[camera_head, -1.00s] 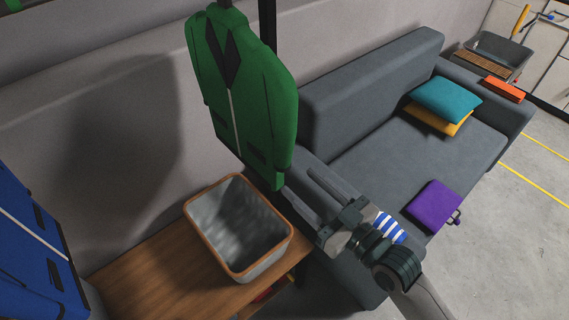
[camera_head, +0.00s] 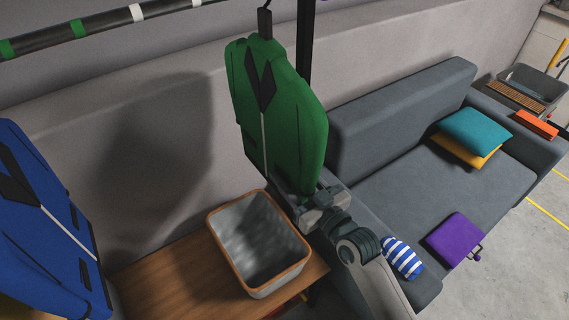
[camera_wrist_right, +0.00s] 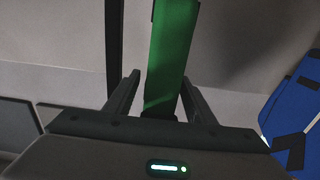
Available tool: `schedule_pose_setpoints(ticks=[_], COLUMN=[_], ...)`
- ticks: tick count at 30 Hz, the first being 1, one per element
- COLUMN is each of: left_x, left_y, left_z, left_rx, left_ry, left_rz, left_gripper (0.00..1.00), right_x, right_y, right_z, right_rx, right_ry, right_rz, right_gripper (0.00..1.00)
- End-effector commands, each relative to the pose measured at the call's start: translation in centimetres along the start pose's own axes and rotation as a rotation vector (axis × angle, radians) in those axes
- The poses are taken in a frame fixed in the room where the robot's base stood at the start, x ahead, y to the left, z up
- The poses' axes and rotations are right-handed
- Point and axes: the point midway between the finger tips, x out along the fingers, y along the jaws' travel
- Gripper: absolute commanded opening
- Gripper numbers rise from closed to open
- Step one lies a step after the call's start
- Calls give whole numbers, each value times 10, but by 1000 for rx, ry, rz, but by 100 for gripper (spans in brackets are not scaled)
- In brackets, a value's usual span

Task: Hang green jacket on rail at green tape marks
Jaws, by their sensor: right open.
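The green jacket (camera_head: 285,115) hangs upright in the middle of the head view, its dark hanger hook (camera_head: 264,22) above it. The dark rail (camera_head: 110,24) crosses the upper left, with green tape marks (camera_head: 80,26) and white ones. My right gripper (camera_head: 308,197) is at the jacket's lower right edge, its fingertips hidden there. In the right wrist view, the open fingers of my right gripper (camera_wrist_right: 161,78) stand on either side of the narrow green jacket (camera_wrist_right: 170,55), seen edge-on. Whether they touch it is unclear. My left gripper is out of view.
A blue jacket (camera_head: 45,225) is at the left. A grey bin with an orange rim (camera_head: 262,292) stands on a wooden bench (camera_head: 165,285) below the green jacket. A grey sofa (camera_head: 395,185) with cushions is at the right. A black post (camera_head: 304,45) rises behind the jacket.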

Motion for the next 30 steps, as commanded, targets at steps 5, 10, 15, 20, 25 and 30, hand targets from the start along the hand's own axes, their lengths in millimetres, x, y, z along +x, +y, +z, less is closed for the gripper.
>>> schedule_pose_setpoints(ticks=[5,10,15,20,25,30], left_x=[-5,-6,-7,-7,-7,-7], left_y=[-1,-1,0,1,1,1], left_z=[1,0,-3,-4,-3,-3], left_rx=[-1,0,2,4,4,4], left_ry=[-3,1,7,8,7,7], left_rz=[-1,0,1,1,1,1], left_gripper=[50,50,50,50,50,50], right_x=[21,30,32,31,31,31], right_y=[0,0,0,0,0,0], right_z=[-1,0,0,0,0,0], right_rx=[1,0,0,0,0,0], right_ry=[1,0,1,1,0,0], right_rz=[0,0,0,0,0,0], right_gripper=[50,50,50,50,9,0])
